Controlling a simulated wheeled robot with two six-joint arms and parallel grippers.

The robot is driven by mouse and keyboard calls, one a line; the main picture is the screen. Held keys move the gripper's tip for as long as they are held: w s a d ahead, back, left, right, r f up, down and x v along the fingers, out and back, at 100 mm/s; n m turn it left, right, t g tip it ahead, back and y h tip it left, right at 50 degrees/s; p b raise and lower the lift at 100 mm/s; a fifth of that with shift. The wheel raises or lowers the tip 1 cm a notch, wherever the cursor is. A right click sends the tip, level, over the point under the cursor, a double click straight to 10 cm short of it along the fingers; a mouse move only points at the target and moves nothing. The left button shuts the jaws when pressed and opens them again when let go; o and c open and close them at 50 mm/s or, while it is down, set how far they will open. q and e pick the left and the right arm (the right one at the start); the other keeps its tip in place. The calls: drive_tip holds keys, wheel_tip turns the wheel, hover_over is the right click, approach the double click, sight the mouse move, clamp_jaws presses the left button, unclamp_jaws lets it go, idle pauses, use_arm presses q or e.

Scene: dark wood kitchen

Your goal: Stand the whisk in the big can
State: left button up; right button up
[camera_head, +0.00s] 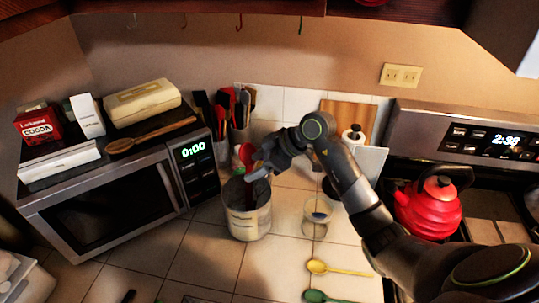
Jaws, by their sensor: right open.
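The big can (247,221) is a pale, wide container standing on the tiled counter, right of the microwave. My right gripper (256,173) is over the can's mouth, with its jaws open. A red utensil (246,154) shows right at the gripper, and a dark red length runs down into the can. It may be the whisk, but its wires cannot be made out. The gripper partly hides it, so I cannot tell whether they touch. My left gripper is not in view.
A small clear jar (316,216) stands right of the can. A yellow spoon (338,269) and a green spoon (320,296) lie in front. The microwave (113,190) is left, a utensil holder (239,130) behind, and a red kettle (428,208) on the stove right.

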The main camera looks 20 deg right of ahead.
drive_tip(key=b+v, duration=0.4)
drive_tip(key=v, duration=1.3)
drive_tip(key=shift+b, duration=0.3)
idle(0.4)
